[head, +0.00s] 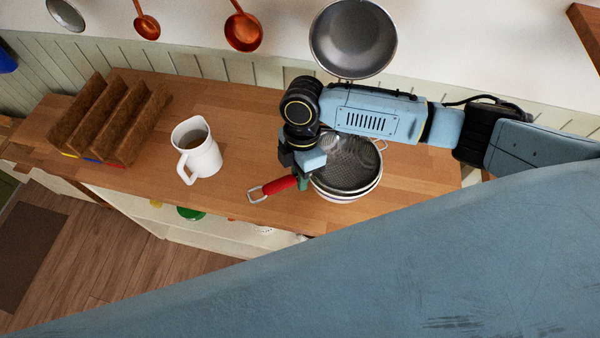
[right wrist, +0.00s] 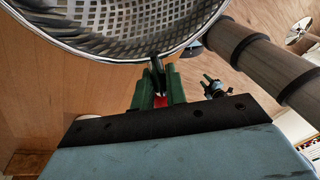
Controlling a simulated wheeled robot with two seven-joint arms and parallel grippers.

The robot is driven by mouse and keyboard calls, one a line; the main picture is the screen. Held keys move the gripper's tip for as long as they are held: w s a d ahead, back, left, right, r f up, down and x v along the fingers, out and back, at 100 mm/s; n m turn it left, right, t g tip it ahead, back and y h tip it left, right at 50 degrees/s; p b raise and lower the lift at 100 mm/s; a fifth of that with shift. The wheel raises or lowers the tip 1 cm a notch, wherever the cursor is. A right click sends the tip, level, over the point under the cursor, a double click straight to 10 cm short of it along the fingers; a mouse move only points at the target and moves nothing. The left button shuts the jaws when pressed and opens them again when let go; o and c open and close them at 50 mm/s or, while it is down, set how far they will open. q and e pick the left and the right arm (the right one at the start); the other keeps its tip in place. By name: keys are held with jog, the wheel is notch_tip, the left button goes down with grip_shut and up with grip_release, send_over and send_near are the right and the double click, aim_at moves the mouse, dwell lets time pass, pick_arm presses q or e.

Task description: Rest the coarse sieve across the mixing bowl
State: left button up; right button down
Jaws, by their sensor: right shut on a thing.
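The coarse sieve (head: 350,165) has a metal mesh basket, a red handle (head: 280,186) with a wire loop end, and a small wire lug on its far side. My right gripper (head: 304,179) is shut on the handle near the basket. In the right wrist view, the green fingers (right wrist: 158,98) pinch the handle just below the sieve's rim (right wrist: 150,60). The pale mixing bowl (head: 345,199) is directly under the basket, and only its near rim and side show. I cannot tell whether the sieve bears on the bowl or hangs just above it.
A white jug (head: 196,152) stands left of the bowl on the wooden counter (head: 240,115). A brown slotted rack (head: 112,118) is at the far left. A pan (head: 353,40) and copper ladles (head: 243,30) hang on the wall behind.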

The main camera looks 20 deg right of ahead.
jog(key=c, duration=1.3)
grip_release()
jog(key=shift+c, duration=0.2)
jog(key=shift+o, duration=0.3)
jog(key=o, duration=0.5)
